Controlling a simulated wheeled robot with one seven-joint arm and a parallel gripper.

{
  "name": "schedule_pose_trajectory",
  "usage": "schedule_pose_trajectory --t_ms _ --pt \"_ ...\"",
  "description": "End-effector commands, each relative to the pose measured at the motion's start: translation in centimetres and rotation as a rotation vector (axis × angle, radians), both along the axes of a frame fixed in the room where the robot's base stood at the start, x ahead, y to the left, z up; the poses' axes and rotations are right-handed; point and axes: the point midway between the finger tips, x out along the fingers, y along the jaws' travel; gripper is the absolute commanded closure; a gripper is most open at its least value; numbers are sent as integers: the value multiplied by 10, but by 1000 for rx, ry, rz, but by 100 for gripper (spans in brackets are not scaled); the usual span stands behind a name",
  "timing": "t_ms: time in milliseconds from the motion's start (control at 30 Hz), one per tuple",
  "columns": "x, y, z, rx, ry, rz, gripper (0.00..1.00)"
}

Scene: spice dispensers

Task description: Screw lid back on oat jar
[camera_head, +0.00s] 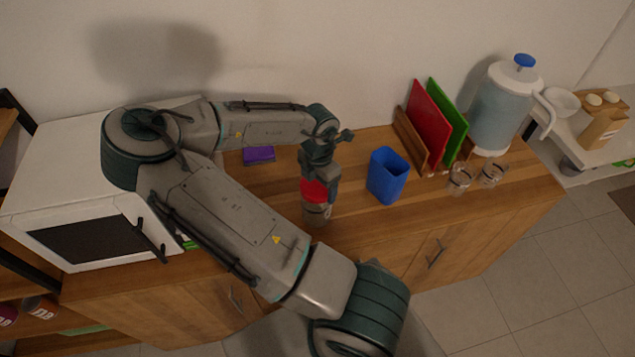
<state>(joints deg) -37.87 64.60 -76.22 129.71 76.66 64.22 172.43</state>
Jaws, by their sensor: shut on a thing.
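My gripper (320,178) points down over the wooden counter and is shut on the red lid (314,190). The lid is at the top of the clear oat jar (316,213), which stands upright near the counter's front edge. The lid looks to sit on or right at the jar's mouth; from this view I cannot tell whether it is seated or threaded. The gripper's fingers hide part of the lid, and the jar's contents are hard to make out.
A blue open container (388,176) stands just right of the jar. A rack with red (430,120) and green (446,118) boards, a jug (499,108) and two glasses (460,178) are further right. A purple item (259,155) lies behind; a white microwave (70,200) stands left.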

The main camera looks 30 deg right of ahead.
Motion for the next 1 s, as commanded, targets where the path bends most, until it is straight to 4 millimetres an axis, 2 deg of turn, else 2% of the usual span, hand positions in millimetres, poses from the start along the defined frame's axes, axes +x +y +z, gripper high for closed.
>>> schedule_pose_trajectory --t_ms 533,567,600,867,1000 --pt "4 3 2 -5 -13 -24 53" --pt "4 3 2 -5 -13 -24 19" --pt "4 3 2 -6 -13 -25 8" --pt "4 3 2 -6 -13 -24 7" --pt "5 3 2 -2 -18 51 7"
